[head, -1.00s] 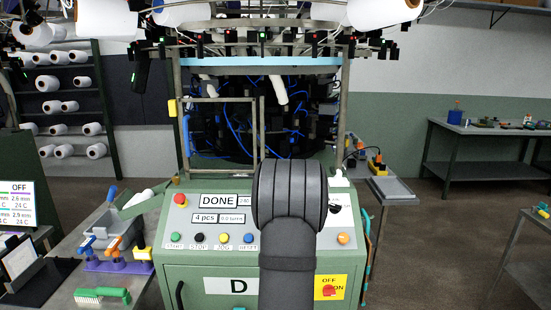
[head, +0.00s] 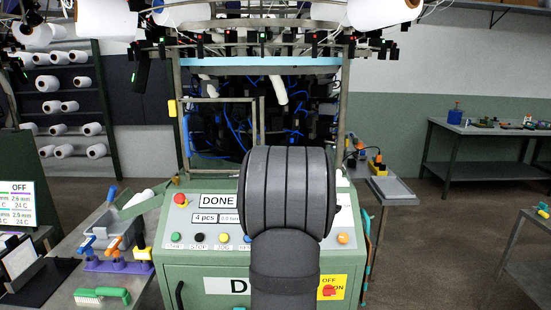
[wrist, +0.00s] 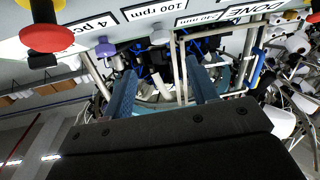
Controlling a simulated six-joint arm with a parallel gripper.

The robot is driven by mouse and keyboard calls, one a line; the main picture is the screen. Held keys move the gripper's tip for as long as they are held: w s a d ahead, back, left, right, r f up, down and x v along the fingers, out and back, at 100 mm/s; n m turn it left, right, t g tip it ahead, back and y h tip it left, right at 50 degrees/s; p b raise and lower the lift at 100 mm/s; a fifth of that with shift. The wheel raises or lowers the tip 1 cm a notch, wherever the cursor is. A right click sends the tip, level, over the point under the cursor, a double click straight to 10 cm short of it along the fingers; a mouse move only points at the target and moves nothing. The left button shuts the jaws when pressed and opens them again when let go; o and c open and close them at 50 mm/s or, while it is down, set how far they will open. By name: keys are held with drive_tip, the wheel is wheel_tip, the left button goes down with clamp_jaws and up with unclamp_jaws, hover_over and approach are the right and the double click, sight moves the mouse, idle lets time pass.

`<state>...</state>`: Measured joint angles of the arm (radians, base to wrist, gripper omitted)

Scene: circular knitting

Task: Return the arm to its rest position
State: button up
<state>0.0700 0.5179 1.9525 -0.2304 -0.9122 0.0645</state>
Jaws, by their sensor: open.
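My arm shows in the head view as a dark grey rounded link raised in front of the green control panel (head: 190,215), covering its right-centre part. My gripper is hidden behind that link in the head view. In the wrist view my gripper (wrist: 160,70) shows two blue fingers spread apart with nothing between them. The panel display (head: 217,201) reads DONE and "4 pcs".
The knitting machine frame (head: 177,120) stands behind the panel. A side table at left holds a tool holder (head: 120,262) and a green brush (head: 102,295). A grey tray (head: 392,190) sits at right. The floor (head: 430,250) at right is clear.

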drive_tip(key=shift+n+y, duration=0.6)
drive_tip(key=shift+y, duration=0.1)
drive_tip(key=shift+s+d+r, duration=0.1)
drive_tip(key=shift+s+d, duration=0.1)
drive_tip(key=shift+s, duration=0.6)
drive_tip(key=shift+s+d+r, duration=0.15)
drive_tip(key=shift+s+d, duration=0.1)
drive_tip(key=shift+s, duration=0.55)
drive_tip(key=shift+s+d+r, duration=0.1)
drive_tip(key=shift+s+d, duration=0.1)
drive_tip(key=shift+s, duration=0.6)
drive_tip(key=w+n+y, duration=0.1)
drive_tip(key=w, duration=0.4)
drive_tip(key=w+a+n, duration=0.1)
drive_tip(key=w, duration=0.5)
drive_tip(key=w+a+n+g+y, duration=0.1)
drive_tip(key=w, duration=0.4)
drive_tip(key=shift+w+a+f+y, duration=0.15)
drive_tip(key=shift+w+a+y, duration=0.15)
drive_tip(key=shift+w, duration=0.1)
drive_tip(key=shift+c, duration=0.4)
